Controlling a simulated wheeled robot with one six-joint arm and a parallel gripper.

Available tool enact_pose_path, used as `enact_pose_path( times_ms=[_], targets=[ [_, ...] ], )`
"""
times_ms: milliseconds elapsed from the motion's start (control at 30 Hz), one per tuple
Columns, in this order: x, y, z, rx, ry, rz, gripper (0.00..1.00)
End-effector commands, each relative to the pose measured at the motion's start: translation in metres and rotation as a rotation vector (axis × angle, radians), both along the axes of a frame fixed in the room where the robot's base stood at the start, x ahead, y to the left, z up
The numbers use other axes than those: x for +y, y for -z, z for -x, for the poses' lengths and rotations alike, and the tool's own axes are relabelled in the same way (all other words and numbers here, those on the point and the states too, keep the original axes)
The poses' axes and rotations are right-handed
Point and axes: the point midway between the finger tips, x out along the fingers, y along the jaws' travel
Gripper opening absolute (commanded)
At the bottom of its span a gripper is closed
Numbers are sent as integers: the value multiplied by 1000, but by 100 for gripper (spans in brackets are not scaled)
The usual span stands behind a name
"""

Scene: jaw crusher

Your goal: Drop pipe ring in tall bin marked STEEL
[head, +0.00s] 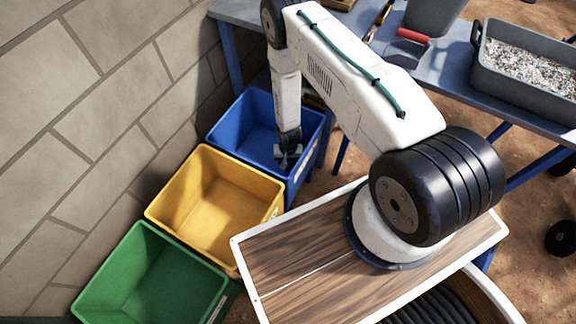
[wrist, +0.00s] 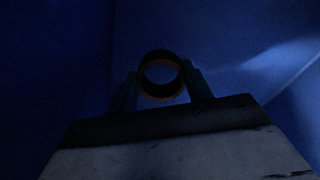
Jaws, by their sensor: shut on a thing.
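The pipe ring (wrist: 160,76) is a short dark tube with a rusty rim, seen in the wrist view between the fingers. My gripper (head: 287,160) points down into the blue bin (head: 232,122), and it also shows in the wrist view (wrist: 160,88), shut on the ring. Blue walls surround the ring in the dark wrist view; its height above the bin floor is hard to tell. The yellow bin (head: 190,191) and the green bin (head: 129,268) stand nearer in the same row. Labels on the bin fronts are not readable, so I cannot tell which says STEEL.
A block wall (head: 80,110) runs along the left behind the bins. A blue-grey workbench (head: 460,75) stands at the back, with a grey tray of gravel-like bits (head: 530,75) and a red-handled tool (head: 412,36). The yellow and green bins look empty.

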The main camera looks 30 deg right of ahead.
Motion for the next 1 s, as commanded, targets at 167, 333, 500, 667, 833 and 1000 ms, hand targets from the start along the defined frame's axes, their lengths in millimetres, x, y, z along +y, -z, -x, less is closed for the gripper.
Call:
enact_pose_path(
  times_ms=[167,333,500,667,833,1000],
  targets=[
    [0,28,1,2,0,0,20],
    [0,33,0,0,0,0,20],
    [0,33,0,1,0,0,20],
    [0,35,0,1,0,0,71],
    [0,35,0,1,0,0,71],
    [0,32,0,0,0,0,71]
  ],
)
